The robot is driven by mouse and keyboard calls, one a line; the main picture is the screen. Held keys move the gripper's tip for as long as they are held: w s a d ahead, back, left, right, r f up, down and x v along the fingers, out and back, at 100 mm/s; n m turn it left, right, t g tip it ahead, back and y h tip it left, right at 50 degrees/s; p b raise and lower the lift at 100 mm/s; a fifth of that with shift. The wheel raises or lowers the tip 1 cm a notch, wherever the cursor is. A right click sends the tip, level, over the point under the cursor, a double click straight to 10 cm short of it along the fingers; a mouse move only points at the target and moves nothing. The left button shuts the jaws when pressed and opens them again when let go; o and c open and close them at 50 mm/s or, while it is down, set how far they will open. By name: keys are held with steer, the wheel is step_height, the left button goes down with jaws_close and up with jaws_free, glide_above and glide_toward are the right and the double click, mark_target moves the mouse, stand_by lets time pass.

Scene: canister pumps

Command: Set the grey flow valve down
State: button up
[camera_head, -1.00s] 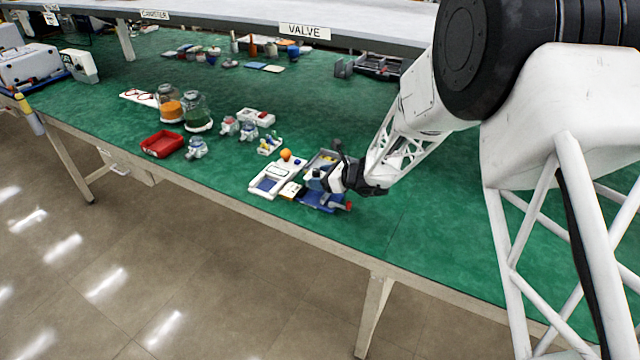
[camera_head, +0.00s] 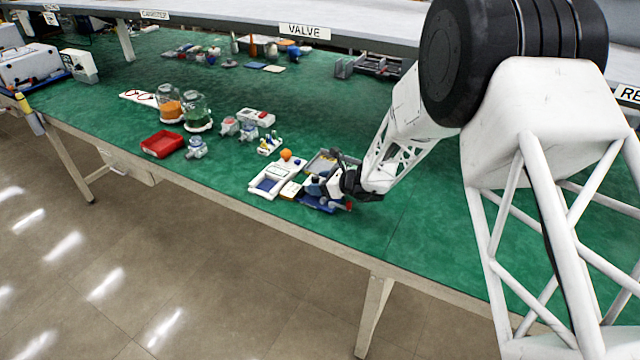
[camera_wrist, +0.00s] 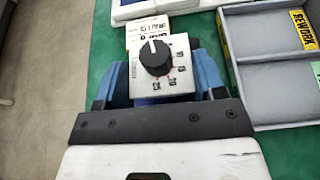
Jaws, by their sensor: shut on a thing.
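The grey flow valve (camera_wrist: 180,79) shows in the wrist view as a square pale grey face with a black knob and small dark markings. My gripper (camera_wrist: 164,82) is shut on it, with a blue finger on its left and right sides. The valve's underside is hidden, so I cannot tell whether it touches anything below. The valve is too small and covered to make out clearly there.
A grey tray labelled REWORK (camera_wrist: 270,112) stands close to the right of the valve. White labelled cards (camera_wrist: 148,32) lie just beyond it. A white tray with a blue inset (camera_head: 266,184) is to the left.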

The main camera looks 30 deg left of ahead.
steer(key=shift+f, duration=0.65)
stand_by(0.3)
steer(key=o, duration=1)
steer(key=shift+r, duration=0.5)
steer(key=shift+d+r, duration=0.15)
steer(key=shift+d, duration=0.1)
steer(key=v, duration=1.1)
steer(key=shift+d+r, duration=0.1)
steer(key=shift+d, duration=0.15)
